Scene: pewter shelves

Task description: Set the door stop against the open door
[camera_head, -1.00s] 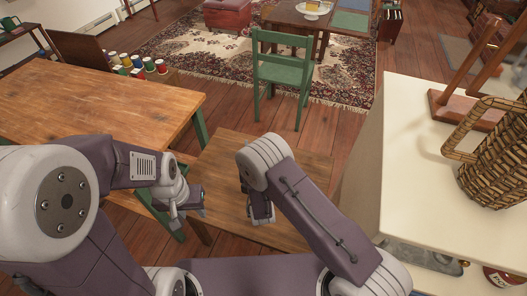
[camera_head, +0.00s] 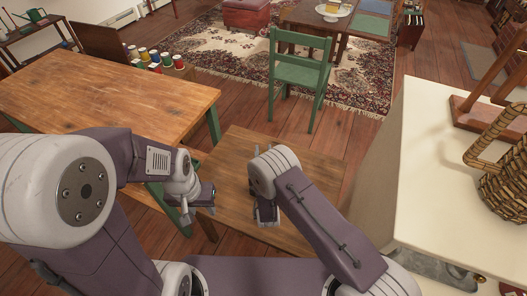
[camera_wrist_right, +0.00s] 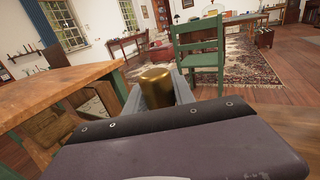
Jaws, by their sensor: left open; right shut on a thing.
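A brass-coloured cylinder, which looks like the door stop (camera_wrist_right: 156,86), stands upright between the fingers of my right gripper (camera_wrist_right: 157,92) in the right wrist view. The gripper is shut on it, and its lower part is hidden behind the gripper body. In the head view my right gripper (camera_head: 267,214) hangs over the low wooden table, and the brass piece cannot be made out there. My left gripper (camera_head: 206,198) is open and empty at the left edge of that low table. I cannot pick out an open door for certain in either view.
The low table (camera_head: 240,165) lies under my grippers. A larger wooden table (camera_head: 120,98) stands left, with colourful cans (camera_head: 154,58) behind it. A green chair (camera_head: 300,75) stands ahead by the patterned rug (camera_head: 215,45). A white counter (camera_head: 440,160) with a basket (camera_head: 507,170) bounds the right.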

